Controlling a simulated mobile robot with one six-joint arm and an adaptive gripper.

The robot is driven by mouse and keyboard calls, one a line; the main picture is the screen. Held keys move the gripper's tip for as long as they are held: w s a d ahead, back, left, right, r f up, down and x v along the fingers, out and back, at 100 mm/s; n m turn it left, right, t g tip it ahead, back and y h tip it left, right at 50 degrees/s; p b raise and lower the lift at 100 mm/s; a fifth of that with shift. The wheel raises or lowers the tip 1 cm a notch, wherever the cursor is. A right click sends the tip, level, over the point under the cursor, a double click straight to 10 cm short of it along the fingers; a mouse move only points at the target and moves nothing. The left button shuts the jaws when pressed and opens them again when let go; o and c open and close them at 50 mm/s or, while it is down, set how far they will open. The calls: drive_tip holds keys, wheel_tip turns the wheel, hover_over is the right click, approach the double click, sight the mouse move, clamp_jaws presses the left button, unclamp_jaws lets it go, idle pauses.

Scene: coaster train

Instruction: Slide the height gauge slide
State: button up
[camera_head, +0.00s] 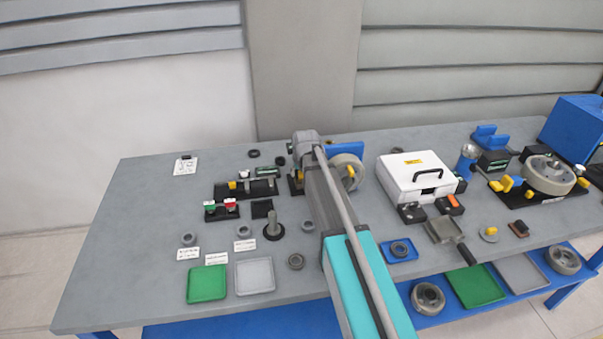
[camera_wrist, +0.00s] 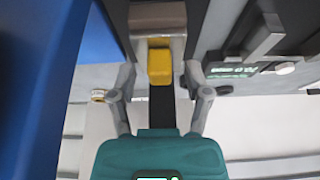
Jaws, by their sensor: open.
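In the wrist view a yellow block (camera_wrist: 160,65), which looks like the height gauge slide, sits on a dark upright bar (camera_wrist: 161,106) below a brownish-grey block (camera_wrist: 158,18). My gripper (camera_wrist: 160,78) is open, with one finger on each side of the yellow block. I see gaps between the fingers and the block; contact is not clear. In the head view my arm covers the gripper and most of the gauge. A dark piece with a little yellow (camera_head: 297,181) shows just left of my arm and may be part of the gauge.
A large blue body (camera_wrist: 40,80) stands close on the left in the wrist view. In the head view a blue block (camera_head: 345,149) and a grey wheel (camera_head: 347,172) stand right of my arm. A black fixture (camera_head: 246,188) lies to the left. The table's left end (camera_head: 120,225) is clear.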

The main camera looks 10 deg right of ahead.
sight(301, 172)
clamp_jaws()
wheel_tip(301, 172, up, 4)
drive_tip(key=p, duration=0.3)
drive_tip(key=shift+f+p, duration=0.15)
drive_tip(key=shift+p, duration=0.2)
drive_tip(key=shift+w, duration=0.1)
unclamp_jaws()
drive_tip(key=shift+f, duration=0.1)
idle(0.5)
